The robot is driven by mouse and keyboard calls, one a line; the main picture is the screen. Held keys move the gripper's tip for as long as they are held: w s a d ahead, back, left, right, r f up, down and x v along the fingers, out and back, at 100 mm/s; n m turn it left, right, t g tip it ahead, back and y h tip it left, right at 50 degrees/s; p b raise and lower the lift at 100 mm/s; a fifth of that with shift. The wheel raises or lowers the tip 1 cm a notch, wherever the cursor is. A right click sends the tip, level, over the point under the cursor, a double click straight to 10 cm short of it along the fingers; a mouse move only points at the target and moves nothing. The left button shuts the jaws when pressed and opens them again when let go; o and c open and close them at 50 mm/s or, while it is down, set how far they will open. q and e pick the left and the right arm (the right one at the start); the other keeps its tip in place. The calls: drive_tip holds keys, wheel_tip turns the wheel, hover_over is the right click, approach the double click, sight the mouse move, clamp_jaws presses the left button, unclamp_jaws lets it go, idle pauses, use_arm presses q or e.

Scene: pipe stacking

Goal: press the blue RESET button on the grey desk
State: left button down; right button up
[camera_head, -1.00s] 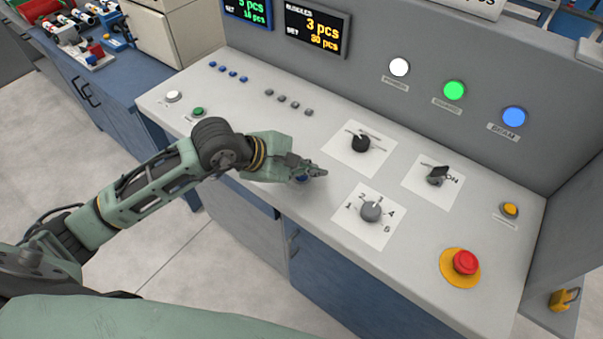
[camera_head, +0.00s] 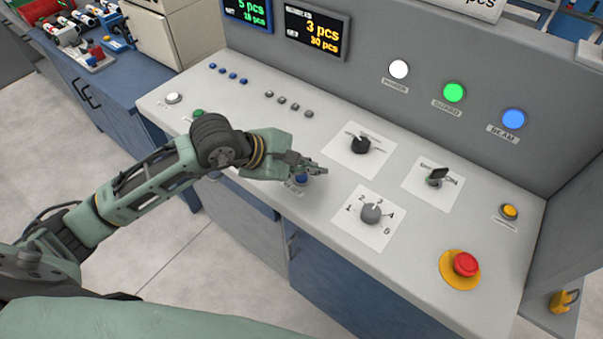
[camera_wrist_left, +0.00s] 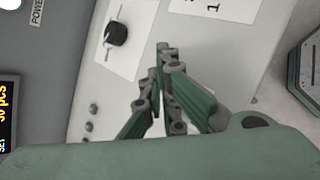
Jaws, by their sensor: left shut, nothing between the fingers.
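The blue RESET button (camera_head: 302,179) sits on the grey desk (camera_head: 255,218) near its front edge, partly covered by my left gripper. My left gripper (camera_head: 318,168) is shut and empty, with its fingertips at or just above the button in the head view. I cannot tell from this angle whether they touch it. In the left wrist view the shut fingers (camera_wrist_left: 163,50) point over the desk, and the blue button is hidden there. My right gripper is not in view.
A black knob (camera_head: 361,145) and a grey numbered dial (camera_head: 371,212) are close by on the right. Further right are a black switch (camera_head: 436,177), a yellow button (camera_head: 509,211) and a red emergency stop (camera_head: 465,263). A green button (camera_head: 199,113) lies behind my arm.

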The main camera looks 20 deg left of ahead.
sight(307, 184)
use_arm(q)
drive_tip(key=shift+r, duration=0.15)
wheel_tip(307, 184, up, 5)
drive_tip(key=shift+f+p, duration=0.1)
drive_tip(key=shift+p, duration=1.1)
